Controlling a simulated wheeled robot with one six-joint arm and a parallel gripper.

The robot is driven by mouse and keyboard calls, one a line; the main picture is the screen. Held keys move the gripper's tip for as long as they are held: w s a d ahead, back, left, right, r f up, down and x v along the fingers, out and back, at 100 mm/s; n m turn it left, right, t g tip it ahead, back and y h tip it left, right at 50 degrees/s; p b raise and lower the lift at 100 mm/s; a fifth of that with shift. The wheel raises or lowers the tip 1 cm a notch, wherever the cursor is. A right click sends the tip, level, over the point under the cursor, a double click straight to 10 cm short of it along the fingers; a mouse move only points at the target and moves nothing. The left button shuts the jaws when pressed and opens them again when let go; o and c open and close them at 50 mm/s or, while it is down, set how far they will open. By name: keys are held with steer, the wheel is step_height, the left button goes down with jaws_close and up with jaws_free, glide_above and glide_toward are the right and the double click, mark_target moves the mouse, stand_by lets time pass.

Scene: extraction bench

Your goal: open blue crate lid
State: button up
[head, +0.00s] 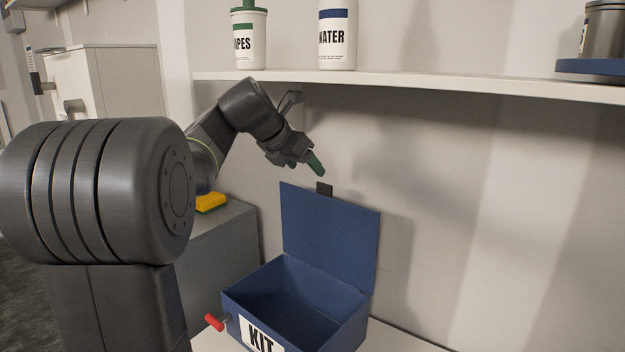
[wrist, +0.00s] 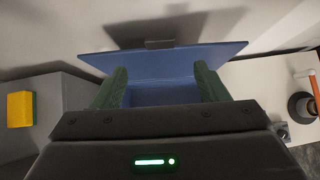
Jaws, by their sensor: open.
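The blue crate (head: 345,325) marked KIT stands on a white surface at the lower middle of the head view. Its lid (head: 330,235) stands upright at the back, swung open, with a dark tab (head: 324,189) on its top edge. The crate inside looks empty. My gripper (head: 308,165) is above the lid's top edge, apart from it, with green fingers. In the wrist view the fingers of my gripper (wrist: 162,88) are spread wide with nothing between them. The lid (wrist: 185,60) and its tab (wrist: 160,44) show beyond them.
A white shelf (head: 420,87) runs above my gripper, holding a wipes tub (head: 249,45) and a water container (head: 337,40). A yellow sponge (head: 211,203) lies on a grey box (head: 225,250) to the left. A red-ended handle (head: 214,321) is beside the crate's front left.

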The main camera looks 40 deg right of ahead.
mark_target(324, 188)
steer(key=shift+v, duration=1.25)
steer(key=p+x, duration=0.2)
steer(key=x, duration=1)
steer(key=shift+d, duration=0.1)
steer(key=shift+a+f, duration=0.1)
steer(key=shift+a, duration=0.1)
steer(key=shift+s+a, duration=0.1)
